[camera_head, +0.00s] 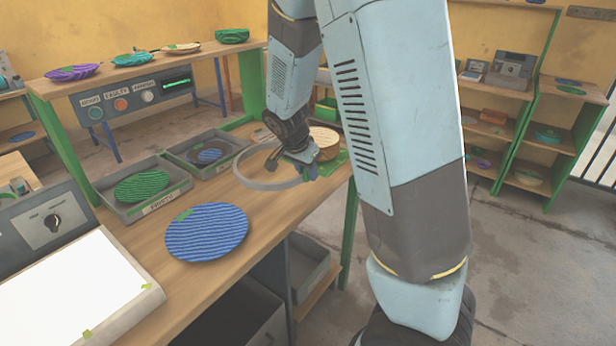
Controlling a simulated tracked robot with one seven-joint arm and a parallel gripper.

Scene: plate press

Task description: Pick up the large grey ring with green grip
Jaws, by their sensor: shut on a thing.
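The large grey ring (262,184) is in my gripper (305,172) at the right part of the wooden table. My gripper is shut on the ring's right side, and the ring looks held a little above the tabletop, though the gap is hard to judge. The fingers and the green grip are largely hidden; a bit of green shows near the fingers. Behind the gripper is a round wooden piece (325,143) on a green base, partly covered by my arm.
A blue ribbed plate (207,234) lies on the table (262,222) in front of the ring. A tray (123,215) with a green plate and a tray (182,158) with a dark blue plate stand left. A white lit panel (65,295) is at front left. Shelves stand at the back.

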